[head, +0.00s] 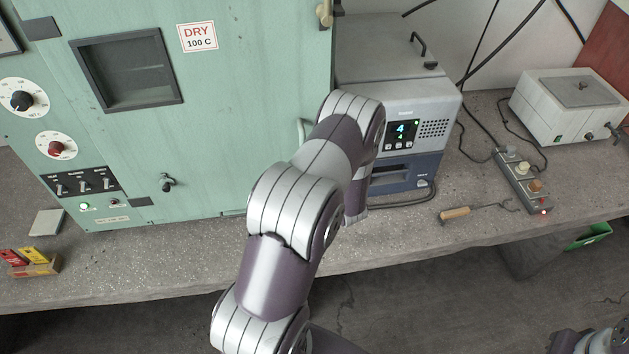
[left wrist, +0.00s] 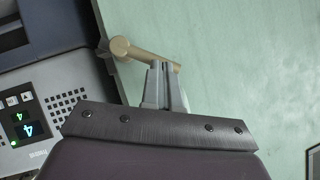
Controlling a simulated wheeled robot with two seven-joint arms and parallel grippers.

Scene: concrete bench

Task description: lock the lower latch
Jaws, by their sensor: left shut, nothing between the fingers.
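The green cabinet (head: 230,120) stands at the left in the head view, its door closed or nearly so. A brass-coloured latch (head: 325,13) sits high on its right edge. Lower down, my left arm covers that edge, so the lower latch and my left gripper are hidden there. In the left wrist view a brass latch handle (left wrist: 146,54), likely the lower one, reaches from the cabinet edge over the green door. My left gripper (left wrist: 164,66) is shut and empty, its tips right by the handle's free end. I cannot tell whether they touch. My right gripper is out of view.
A grey and blue device with a lit display (head: 400,130) stands close beside the cabinet; it also shows in the left wrist view (left wrist: 25,120). A wooden-handled tool (head: 456,213), a switch box (head: 524,180) and a white unit (head: 570,105) lie farther right on the bench.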

